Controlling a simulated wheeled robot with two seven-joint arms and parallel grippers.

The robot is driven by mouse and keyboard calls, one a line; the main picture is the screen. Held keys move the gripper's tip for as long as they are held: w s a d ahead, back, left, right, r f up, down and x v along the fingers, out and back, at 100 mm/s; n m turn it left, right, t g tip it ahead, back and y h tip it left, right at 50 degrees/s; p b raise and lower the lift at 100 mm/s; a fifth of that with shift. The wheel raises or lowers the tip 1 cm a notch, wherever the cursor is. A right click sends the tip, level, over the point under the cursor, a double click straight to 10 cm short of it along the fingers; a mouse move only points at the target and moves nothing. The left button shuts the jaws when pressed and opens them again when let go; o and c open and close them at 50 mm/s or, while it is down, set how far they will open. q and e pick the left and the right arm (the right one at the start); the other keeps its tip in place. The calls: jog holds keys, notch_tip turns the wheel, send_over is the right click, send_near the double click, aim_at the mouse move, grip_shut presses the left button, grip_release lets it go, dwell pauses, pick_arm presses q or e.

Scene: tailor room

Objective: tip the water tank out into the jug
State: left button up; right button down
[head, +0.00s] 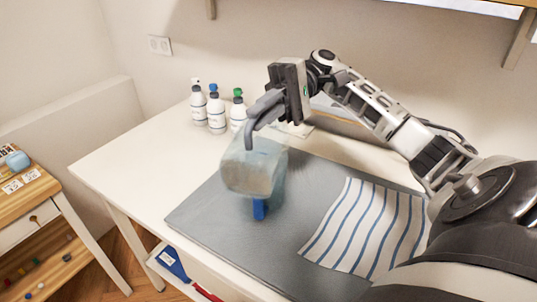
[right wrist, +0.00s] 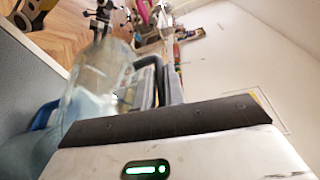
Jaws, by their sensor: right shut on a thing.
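My right gripper (head: 260,116) is shut on the water tank (head: 248,172), a see-through grey-blue vessel, and holds it above the grey mat, tilted. A clear, pale vessel, which looks like the jug (head: 279,160), overlaps the tank in the head view. A blue part (head: 258,210) shows just below them; I cannot tell for sure which vessel it belongs to. In the right wrist view a clear vessel wall (right wrist: 92,80) shows beside my gripper's fingers, with a blue piece at the left. Whether water is flowing is not clear. My left gripper is not in view.
The grey mat (head: 200,215) covers much of the white table (head: 120,165). A striped cloth (head: 365,230) lies on its right side. Several white bottles (head: 216,112) stand behind the tank. A wooden side table (head: 30,190) is at far left. The table's left end is clear.

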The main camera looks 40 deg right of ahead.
jog(key=shift+w+d+r+m+y, duration=0.15)
jog(key=shift+w+d+r+y, duration=0.1)
jog(key=shift+d+y, duration=0.25)
jog(key=shift+w+d+r+m+y, duration=0.15)
jog(key=shift+w+d+y, duration=0.1)
jog(key=shift+d+y, duration=0.2)
dwell(0.8)
jog(key=shift+w+d, duration=0.1)
jog(key=shift+w, duration=0.05)
jog(key=shift+w+d+r+m+y, duration=0.1)
jog(key=shift+w+d+m+y, duration=0.4)
jog(key=shift+d+y, duration=0.4)
jog(key=shift+w+d+m+y+b, duration=0.25)
jog(key=shift+w+d+m+y, duration=0.2)
jog(key=shift+d+y, duration=0.3)
jog(key=shift+w+d+m+y+b, duration=0.25)
jog(key=shift+w+d+m+y, duration=0.2)
jog(key=shift+d+y, duration=0.25)
jog(key=shift+d+f, duration=0.15)
jog(key=shift+f, duration=0.05)
dwell(1.5)
